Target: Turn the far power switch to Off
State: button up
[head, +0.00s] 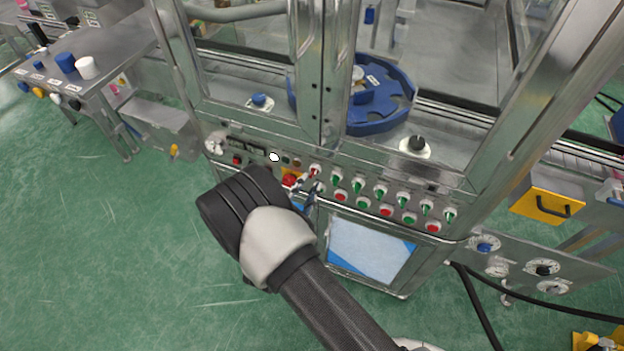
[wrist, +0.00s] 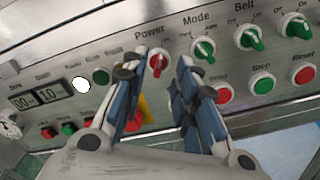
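The red power switch knob (wrist: 158,63) sits under the "Power" label on the machine's front panel. It also shows in the head view (head: 315,170), just beyond my fingertips. Its pointer stands roughly upright, slightly tilted in the wrist view; its On and Off marks are not readable. My gripper (wrist: 164,58) is open, with its blue-padded fingers on either side of the knob. I cannot tell whether either finger touches it. In the head view my gripper (head: 309,186) is partly hidden by my wrist.
A green Mode knob (wrist: 203,49) and green Belt knob (wrist: 249,38) stand to the right. A red emergency button (head: 289,180) on a yellow plate lies below left. A white lamp (wrist: 82,85) and digital displays (wrist: 37,98) are left. Glass-door framing rises above the panel.

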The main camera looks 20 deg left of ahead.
aim_at(313, 175)
jog(key=shift+w+d+b, duration=0.2)
jog(key=shift+w+b, duration=0.1)
jog(key=shift+w, duration=1.8)
jog(key=shift+c, duration=0.3)
grip_shut()
